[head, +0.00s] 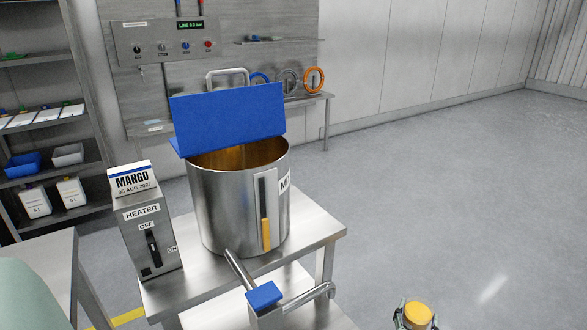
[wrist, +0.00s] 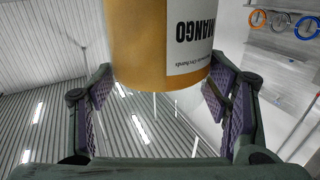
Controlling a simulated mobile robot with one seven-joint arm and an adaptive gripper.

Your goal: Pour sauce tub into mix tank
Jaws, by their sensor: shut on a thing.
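The mix tank (head: 222,205) is a steel cylinder on a steel stand, left of centre in the head view. Its blue lid (head: 230,115) is raised at the back, leaving the mouth open. A gauge strip (head: 265,215) on its front is yellow in its lower part. My gripper (wrist: 162,88) is shut on the yellow sauce tub (wrist: 140,40), labelled MANGO, in the wrist view. In the head view the tub's round yellow top (head: 417,314) shows at the bottom edge, right of and apart from the tank. The rest of the tub is hidden there.
A heater box (head: 148,230) with a lever and a MANGO sign stands left of the tank. A blue-ended handle (head: 264,296) and a pipe project at the front. Shelves (head: 45,100) stand at the left. The floor at the right is clear.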

